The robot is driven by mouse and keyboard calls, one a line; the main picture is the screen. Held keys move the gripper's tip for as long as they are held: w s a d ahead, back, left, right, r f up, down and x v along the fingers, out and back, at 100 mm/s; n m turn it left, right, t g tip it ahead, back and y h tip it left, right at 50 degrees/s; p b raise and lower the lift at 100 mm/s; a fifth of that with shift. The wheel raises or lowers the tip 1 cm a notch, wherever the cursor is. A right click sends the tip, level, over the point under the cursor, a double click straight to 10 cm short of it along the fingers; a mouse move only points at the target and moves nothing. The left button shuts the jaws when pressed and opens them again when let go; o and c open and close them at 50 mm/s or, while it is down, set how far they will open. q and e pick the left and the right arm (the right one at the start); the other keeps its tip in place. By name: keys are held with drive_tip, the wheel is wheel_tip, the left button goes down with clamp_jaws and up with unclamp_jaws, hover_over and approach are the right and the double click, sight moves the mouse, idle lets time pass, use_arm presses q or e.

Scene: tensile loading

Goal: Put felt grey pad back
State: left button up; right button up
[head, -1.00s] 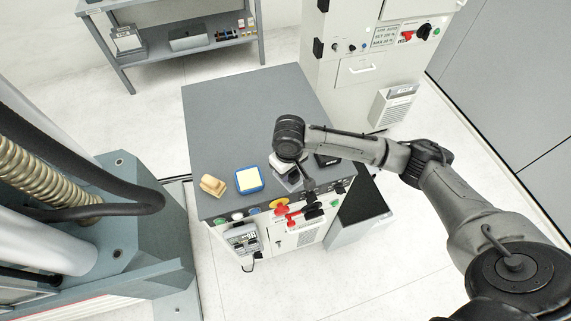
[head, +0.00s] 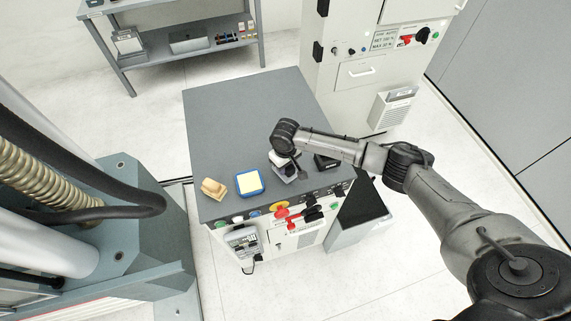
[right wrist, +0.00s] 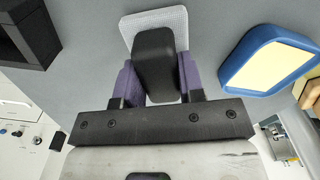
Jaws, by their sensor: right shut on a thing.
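My right gripper (right wrist: 160,80) is shut on a dark grey block, which I take for the felt grey pad (right wrist: 154,62), with a purple finger on each side. A pale, finely textured flat piece (right wrist: 178,17) shows beyond and around the block's far end; I cannot tell whether it is joined to the block or lies under it. In the head view my right gripper (head: 286,165) is over the grey cabinet top (head: 225,120), near its front right, and largely hides the pad. My left gripper is not in view.
A blue block with a cream top (head: 249,182) and a tan block (head: 213,188) are left of my gripper. A black box (head: 325,162) is close on its right. Knobs and a red switch (head: 282,212) line the cabinet's front edge. The back of the top is clear.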

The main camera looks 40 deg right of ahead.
drive_tip(key=shift+f, duration=0.25)
drive_tip(key=o, duration=0.8)
